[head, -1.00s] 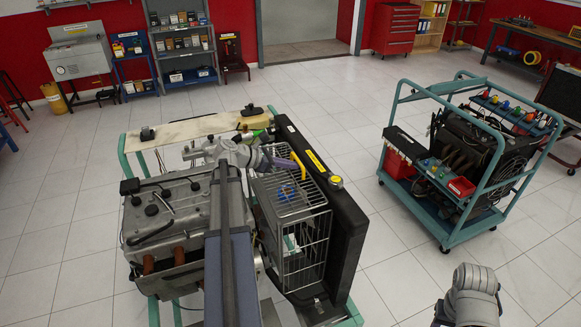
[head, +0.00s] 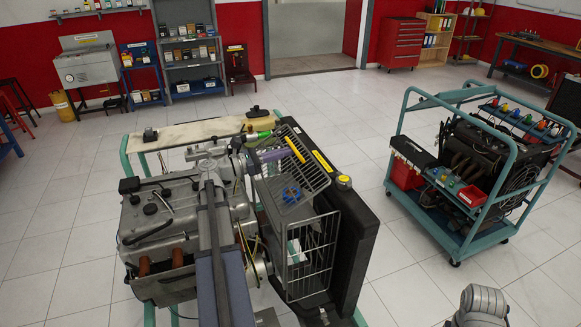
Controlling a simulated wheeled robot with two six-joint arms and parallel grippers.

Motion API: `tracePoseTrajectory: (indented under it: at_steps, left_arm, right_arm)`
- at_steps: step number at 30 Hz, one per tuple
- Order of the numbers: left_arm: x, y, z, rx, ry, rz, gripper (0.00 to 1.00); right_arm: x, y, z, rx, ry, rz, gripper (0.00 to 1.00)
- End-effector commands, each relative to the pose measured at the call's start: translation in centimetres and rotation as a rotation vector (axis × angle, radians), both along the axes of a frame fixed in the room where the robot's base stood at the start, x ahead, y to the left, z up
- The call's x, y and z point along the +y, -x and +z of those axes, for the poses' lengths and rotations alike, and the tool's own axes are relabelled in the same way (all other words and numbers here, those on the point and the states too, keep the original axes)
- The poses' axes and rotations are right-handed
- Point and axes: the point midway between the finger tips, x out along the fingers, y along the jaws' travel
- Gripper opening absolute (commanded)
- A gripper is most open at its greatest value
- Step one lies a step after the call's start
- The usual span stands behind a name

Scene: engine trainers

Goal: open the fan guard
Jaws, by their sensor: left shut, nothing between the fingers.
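The fan guard is a wire cage (head: 313,262) on the engine trainer's right side, in front of the black radiator. Its mesh lid (head: 308,178) is tilted up, its right side raised above the cage, leaving a gap between them. A yellow handle (head: 294,149) is at the lid's far edge. A blue part (head: 290,194) shows through the mesh. My left gripper (head: 274,155) is shut and empty, just left of the yellow handle; I cannot tell whether it touches the handle or lid. My right arm shows at the bottom right, its gripper out of view.
The engine block (head: 165,225) stands left of the guard, under my left arm. The black radiator (head: 357,235) bounds the guard on the right. A second trainer on a teal frame (head: 470,245) stands farther right, with clear tiled floor between.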

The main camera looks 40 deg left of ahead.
Motion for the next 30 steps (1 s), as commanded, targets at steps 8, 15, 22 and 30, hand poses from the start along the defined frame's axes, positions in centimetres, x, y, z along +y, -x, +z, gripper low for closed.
tracePoseTrajectory:
  at_steps: [8,15,22,30]
  left_arm:
    - [1.2,2.4,0.6,-0.237,0.121,0.001,0.00]
    - [2.3,4.4,1.5,-0.419,0.215,-0.001,0.00]
    - [3.2,6.0,2.4,-0.451,0.233,0.001,0.00]
    - [3.7,7.1,2.3,-0.450,0.231,0.000,0.00]
  right_arm:
    - [0.0,0.0,-5.1,0.000,0.000,-0.001,0.50]
    - [0.0,0.0,-8.3,0.000,0.000,0.000,0.50]
    - [0.0,0.0,-8.0,0.000,0.000,0.000,0.50]
    - [0.0,0.0,-8.1,0.000,0.000,0.000,0.50]
